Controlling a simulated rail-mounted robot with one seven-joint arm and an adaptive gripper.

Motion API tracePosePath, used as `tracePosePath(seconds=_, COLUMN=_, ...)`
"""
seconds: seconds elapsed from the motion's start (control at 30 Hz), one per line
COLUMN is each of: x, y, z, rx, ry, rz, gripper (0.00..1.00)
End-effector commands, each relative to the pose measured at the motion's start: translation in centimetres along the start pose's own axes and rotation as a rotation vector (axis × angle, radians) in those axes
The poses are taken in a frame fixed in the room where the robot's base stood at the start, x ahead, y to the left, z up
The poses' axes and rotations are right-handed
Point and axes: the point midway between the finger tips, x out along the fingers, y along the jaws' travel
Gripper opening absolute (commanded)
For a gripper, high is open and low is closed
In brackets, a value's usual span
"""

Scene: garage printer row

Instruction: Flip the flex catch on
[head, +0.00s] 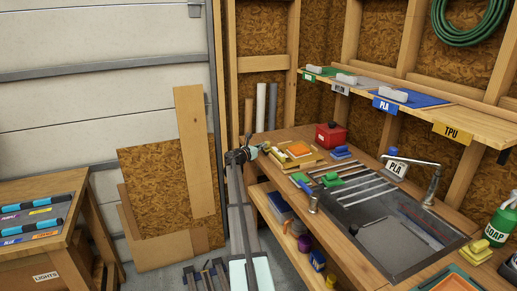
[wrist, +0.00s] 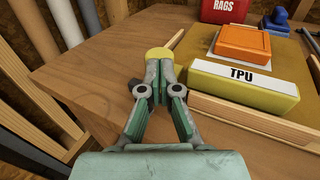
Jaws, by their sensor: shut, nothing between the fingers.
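In the wrist view a yellow block labelled TPU (wrist: 205,82) sits on the wooden bench, with an orange box (wrist: 243,42) on a pale plate behind it. A yellow rounded knob (wrist: 160,53) shows just beyond my fingertips, with a thin wooden strip running away behind it; it may be the catch, but I cannot tell. My gripper (wrist: 160,72) is shut and empty, left of the TPU block, its tips touching or just short of the knob. In the head view my gripper (head: 256,152) is at the bench's far left end, beside the orange box (head: 299,149).
A red RAGS box (head: 329,136) stands behind. A sink (head: 390,255) with a faucet and rack lies to the right. A shelf above carries PLA and TPU (head: 452,133) labels. Bare bench top (wrist: 90,72) lies left of my gripper.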

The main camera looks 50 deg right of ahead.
Motion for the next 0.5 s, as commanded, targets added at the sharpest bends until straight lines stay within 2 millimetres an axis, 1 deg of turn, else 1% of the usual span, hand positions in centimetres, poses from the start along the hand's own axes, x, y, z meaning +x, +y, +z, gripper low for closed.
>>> tracePosePath(seconds=0.17, x=0.2, y=0.0, z=0.1, rx=-0.001, ry=-0.002, rz=-0.001, gripper=0.00)
tracePosePath(seconds=0.27, x=-0.1, y=0.0, z=0.2, rx=-0.001, ry=-0.002, rz=-0.001, gripper=0.00)
tracePosePath(seconds=0.37, x=-1.0, y=0.1, z=0.2, rx=-0.001, ry=-0.002, rz=0.001, gripper=0.00)
tracePosePath(seconds=0.5, x=-3.1, y=0.4, z=0.2, rx=-0.001, ry=-0.001, rz=0.003, gripper=0.00)
